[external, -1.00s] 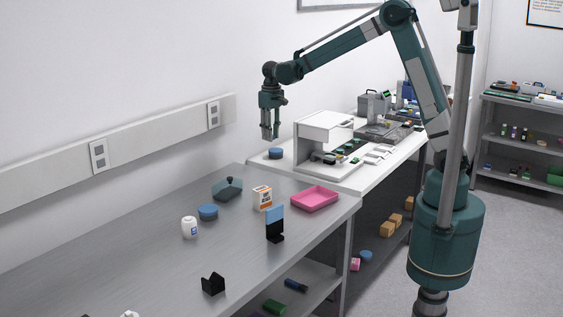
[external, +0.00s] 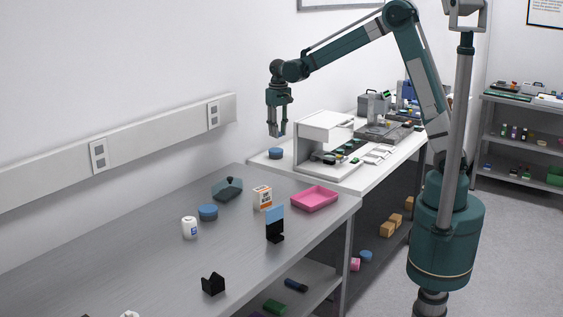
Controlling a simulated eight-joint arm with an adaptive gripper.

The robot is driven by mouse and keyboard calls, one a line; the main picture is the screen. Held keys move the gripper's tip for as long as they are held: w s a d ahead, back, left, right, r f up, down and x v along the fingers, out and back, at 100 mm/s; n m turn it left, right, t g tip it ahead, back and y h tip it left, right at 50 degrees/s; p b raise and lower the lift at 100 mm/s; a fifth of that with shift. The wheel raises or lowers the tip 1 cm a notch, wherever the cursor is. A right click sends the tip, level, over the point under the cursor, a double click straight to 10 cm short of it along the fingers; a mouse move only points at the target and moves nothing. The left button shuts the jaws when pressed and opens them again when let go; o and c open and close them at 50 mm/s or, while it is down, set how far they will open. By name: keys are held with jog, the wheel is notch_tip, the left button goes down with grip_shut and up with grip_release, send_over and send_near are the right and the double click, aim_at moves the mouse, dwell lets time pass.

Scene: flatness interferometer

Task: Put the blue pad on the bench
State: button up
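A round blue pad (external: 275,153) lies on the near left end of the white table (external: 262,162). My gripper (external: 277,133) points down just above this pad, apart from it. Its two fingers are spread with a gap between them, and nothing shows in the gap. A similar round blue piece (external: 208,212) lies on the grey metal bench (external: 130,250). I cannot tell from the picture which of the two round blue pieces the task means.
Right of the pad stands a white instrument (external: 322,135). The bench holds a teal lidded piece (external: 227,189), an orange-white box (external: 262,197), a pink tray (external: 315,199), a white bottle (external: 190,228) and a black stand with a blue card (external: 275,222). The bench's left front is fairly clear.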

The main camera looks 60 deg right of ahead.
jog(key=shift+r, duration=0.1)
notch_tip(320, 180, up, 17)
jog(key=s+d+m+p, duration=0.4)
jog(key=s+d+m, duration=0.8)
jog(key=d+m, duration=0.4)
jog(key=s+d+m+p, duration=0.4)
jog(key=s+d+m, duration=0.8)
jog(key=d+m, duration=0.4)
jog(key=shift+m, duration=0.3)
jog(key=shift+w+f, duration=0.15)
jog(key=shift+f, duration=1.95)
jog(key=shift+b, duration=0.3)
notch_tip(320, 180, down, 24)
jog(key=shift+f, duration=0.15)
